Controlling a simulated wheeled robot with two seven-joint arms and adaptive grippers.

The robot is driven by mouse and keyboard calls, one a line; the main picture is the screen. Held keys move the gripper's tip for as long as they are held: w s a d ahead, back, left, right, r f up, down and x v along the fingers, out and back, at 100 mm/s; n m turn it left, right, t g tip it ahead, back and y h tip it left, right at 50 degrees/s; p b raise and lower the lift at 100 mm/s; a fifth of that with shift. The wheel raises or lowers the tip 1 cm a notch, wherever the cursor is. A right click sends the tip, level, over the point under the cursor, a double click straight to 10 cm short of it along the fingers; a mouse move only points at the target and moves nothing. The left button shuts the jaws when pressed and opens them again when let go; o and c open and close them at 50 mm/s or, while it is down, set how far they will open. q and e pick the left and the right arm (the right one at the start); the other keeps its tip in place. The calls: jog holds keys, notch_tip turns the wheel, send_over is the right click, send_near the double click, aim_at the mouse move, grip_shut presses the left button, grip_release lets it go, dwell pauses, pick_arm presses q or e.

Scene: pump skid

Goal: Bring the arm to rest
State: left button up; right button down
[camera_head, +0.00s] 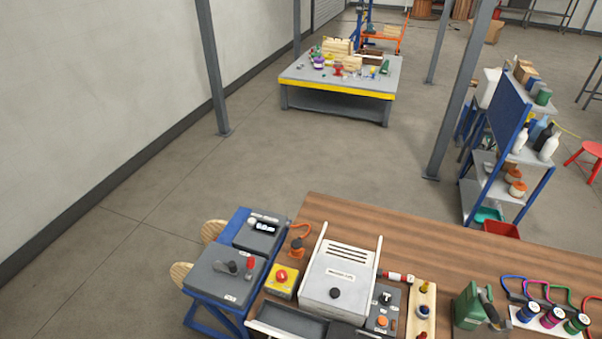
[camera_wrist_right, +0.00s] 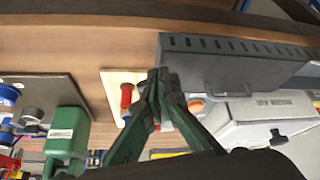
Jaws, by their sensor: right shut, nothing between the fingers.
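My right gripper (camera_wrist_right: 156,82) shows in the right wrist view. Its green and black fingers are together at the tips, with nothing between them. It hangs over the wooden bench, which also shows in the head view (camera_head: 420,255). In the wrist picture the fingertips lie beside a dark slotted box (camera_wrist_right: 235,62) and a light board (camera_wrist_right: 112,80) with a red-topped part (camera_wrist_right: 126,97). I cannot tell how high the tips are above the bench. Neither gripper shows in the head view, and my left gripper is not seen.
On the bench are a grey lidded machine (camera_head: 340,280), a yellow box with a red button (camera_head: 282,279) and a green device (camera_head: 469,305). A blue-framed stand (camera_head: 215,300) is at left, and a shelf rack (camera_head: 505,150) stands behind. Open floor lies beyond the bench.

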jog(key=s+d+g, duration=0.1)
jog(key=s+g, duration=0.1)
jog(key=s, duration=0.3)
jog(key=s+a+f+n+g+b, duration=0.1)
jog(key=s+f+b, duration=0.1)
jog(key=f, duration=1.6)
jog(key=s+f+b, duration=0.2)
jog(key=f, duration=1.6)
jog(key=s+f+g+b, duration=0.1)
jog(key=s+f+b, duration=0.1)
jog(key=s+f, duration=1.6)
jog(key=shift+f+n+y, duration=0.2)
jog(key=shift+n+y, duration=0.1)
